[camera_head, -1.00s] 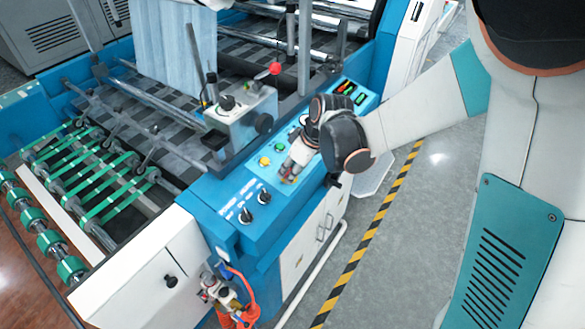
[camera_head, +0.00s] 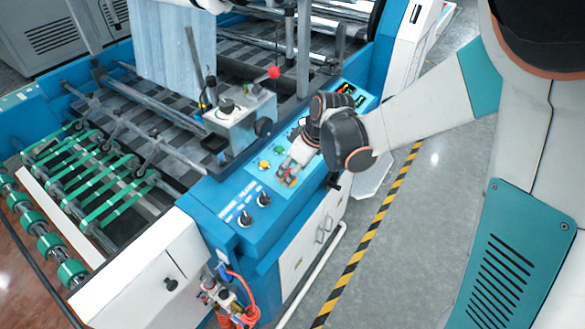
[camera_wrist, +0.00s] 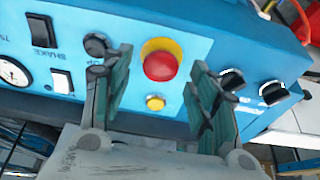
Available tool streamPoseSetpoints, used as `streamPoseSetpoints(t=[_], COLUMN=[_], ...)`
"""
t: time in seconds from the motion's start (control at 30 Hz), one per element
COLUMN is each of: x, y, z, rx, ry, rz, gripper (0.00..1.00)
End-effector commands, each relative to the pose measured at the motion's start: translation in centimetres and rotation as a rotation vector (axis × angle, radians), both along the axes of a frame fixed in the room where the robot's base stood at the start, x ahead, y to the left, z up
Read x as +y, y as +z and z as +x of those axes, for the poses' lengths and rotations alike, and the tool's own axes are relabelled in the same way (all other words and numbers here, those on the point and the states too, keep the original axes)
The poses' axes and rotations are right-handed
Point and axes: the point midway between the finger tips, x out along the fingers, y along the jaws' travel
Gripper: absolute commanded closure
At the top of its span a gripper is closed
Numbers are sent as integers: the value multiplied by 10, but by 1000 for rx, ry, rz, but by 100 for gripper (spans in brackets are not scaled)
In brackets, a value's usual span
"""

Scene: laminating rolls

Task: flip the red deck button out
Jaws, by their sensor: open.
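The red deck button (camera_wrist: 160,66) is a round red cap on a yellow collar, set in the light panel of a blue console. It shows in the wrist view between the two fingers of my gripper (camera_wrist: 161,78), with a gap on each side. The fingers are open, one to the left and one to the right of the cap, and nothing is held. In the head view my gripper (camera_head: 289,181) is low over the console top, and the red button cannot be made out there.
A small yellow button (camera_wrist: 155,102) sits just below the red one. Black rocker switches (camera_wrist: 61,81) and a gauge (camera_wrist: 14,73) are left, and black knobs (camera_wrist: 273,92) are right. In the head view a red-knobbed lever (camera_head: 274,72) rises behind the console.

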Motion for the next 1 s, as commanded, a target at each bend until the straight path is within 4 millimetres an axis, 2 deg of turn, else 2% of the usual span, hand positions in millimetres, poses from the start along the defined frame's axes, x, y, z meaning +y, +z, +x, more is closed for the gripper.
streamPoseSetpoints(t=[0.17, 0.5, 0.7, 1.0], x=[-6, -24, -32, -35], y=[17, 72, 97, 109], z=[-5, -19, -27, -30], rx=[0, 1, 0, 0], ry=[-1, -1, 1, 1], rz=[0, -1, 0, 0], gripper=[46, 46, 46, 46])
